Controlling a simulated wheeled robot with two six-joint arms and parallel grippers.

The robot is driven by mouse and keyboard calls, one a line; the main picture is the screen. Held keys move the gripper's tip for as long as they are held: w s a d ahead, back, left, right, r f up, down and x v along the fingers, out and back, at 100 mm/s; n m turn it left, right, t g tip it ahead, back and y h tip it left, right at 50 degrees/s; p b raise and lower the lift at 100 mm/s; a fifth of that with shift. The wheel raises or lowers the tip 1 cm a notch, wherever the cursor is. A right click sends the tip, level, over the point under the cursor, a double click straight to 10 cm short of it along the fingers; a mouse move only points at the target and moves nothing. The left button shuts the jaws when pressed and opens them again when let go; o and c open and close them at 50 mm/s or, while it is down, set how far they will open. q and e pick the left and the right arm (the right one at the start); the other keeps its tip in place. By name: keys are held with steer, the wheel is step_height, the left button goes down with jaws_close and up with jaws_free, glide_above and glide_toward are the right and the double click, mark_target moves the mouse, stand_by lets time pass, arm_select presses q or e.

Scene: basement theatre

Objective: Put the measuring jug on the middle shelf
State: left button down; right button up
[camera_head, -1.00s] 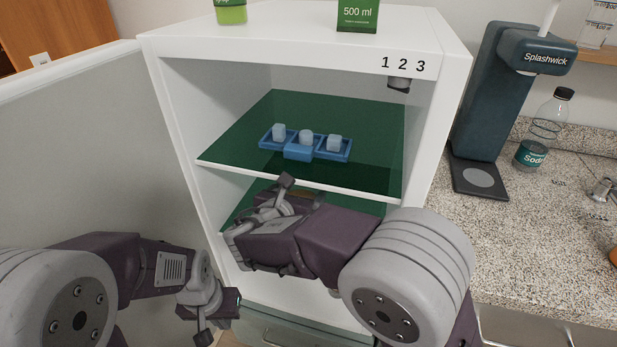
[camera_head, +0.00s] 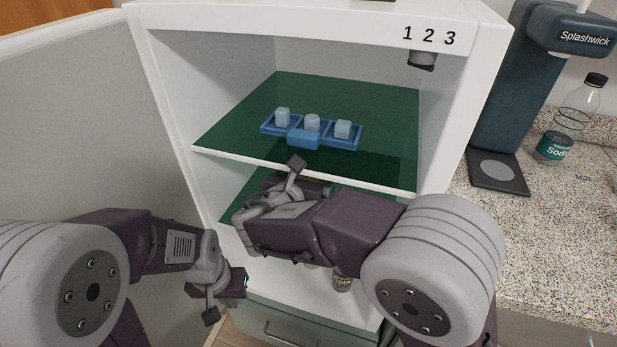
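I cannot make out a measuring jug in the head view. The white cabinet (camera_head: 160,95) stands open, with an upper green shelf (camera_head: 235,130) and a lower green shelf (camera_head: 233,205) inside. My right gripper (camera_head: 285,183) reaches into the cabinet just below the front edge of the upper green shelf. One dark finger of it points up; the rest is hidden by its own wrist, so its grip does not show. My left gripper (camera_head: 226,298) is low in front of the cabinet, its fingertips apart and nothing visible between them.
A blue tray (camera_head: 304,140) with three pale blocks sits on the upper shelf. A small patterned object (camera_head: 343,284) shows below my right arm. The cabinet door (camera_head: 80,130) stands open at left. A Splashwick machine (camera_head: 510,110) and a soda bottle (camera_head: 555,145) stand on the right counter.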

steer(key=shift+f, duration=0.15)
steer(key=o, duration=1.9)
steer(key=p+v, duration=0.2)
steer(key=v, duration=1)
steer(key=shift+p, duration=0.35)
